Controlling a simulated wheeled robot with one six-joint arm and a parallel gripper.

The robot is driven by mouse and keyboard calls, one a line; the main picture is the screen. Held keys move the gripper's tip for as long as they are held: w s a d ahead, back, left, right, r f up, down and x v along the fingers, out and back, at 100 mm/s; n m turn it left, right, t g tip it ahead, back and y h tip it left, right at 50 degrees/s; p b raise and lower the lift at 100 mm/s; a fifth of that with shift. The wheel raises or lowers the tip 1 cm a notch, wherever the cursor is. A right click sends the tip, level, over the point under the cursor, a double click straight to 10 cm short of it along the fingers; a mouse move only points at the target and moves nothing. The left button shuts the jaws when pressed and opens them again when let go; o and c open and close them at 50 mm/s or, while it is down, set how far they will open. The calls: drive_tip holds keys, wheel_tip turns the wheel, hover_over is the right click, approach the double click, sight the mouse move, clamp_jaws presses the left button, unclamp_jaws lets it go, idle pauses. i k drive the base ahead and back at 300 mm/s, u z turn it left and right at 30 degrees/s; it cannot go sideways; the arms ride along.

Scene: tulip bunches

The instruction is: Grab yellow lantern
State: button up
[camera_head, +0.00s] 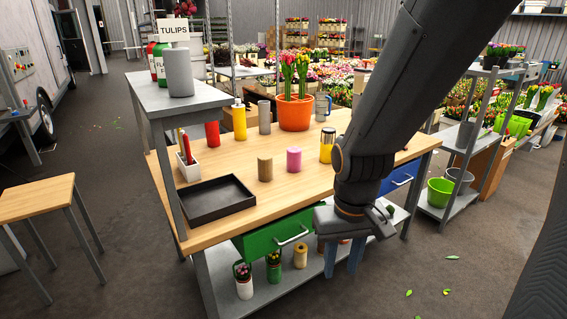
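A small yellow cylinder with a dark top and base (327,147), which looks like the yellow lantern, stands upright on the wooden tabletop (225,165), towards its right side. My gripper (342,268) points down in front of the table's front edge, lower in the picture than the lantern and apart from it. Its two blue-grey fingers are spread with a gap between them, and nothing shows held. My arm comes down from the upper right and covers part of the table's right side.
A pink cylinder (294,159), a brown cylinder (265,168), an orange tulip pot (294,113) and a yellow bottle (239,119) stand near the lantern. A black tray (206,212) lies front left. A green drawer (262,238) sticks out below the tabletop.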

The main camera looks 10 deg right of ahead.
sight(328, 136)
drive_tip(key=z, duration=1.25)
drive_tip(key=i, duration=1.25)
drive_tip(key=u, duration=0.75)
drive_tip(key=i, duration=0.6)
drive_tip(key=u, duration=0.75)
drive_tip(key=i, duration=0.5)
drive_tip(key=z, duration=0.05)
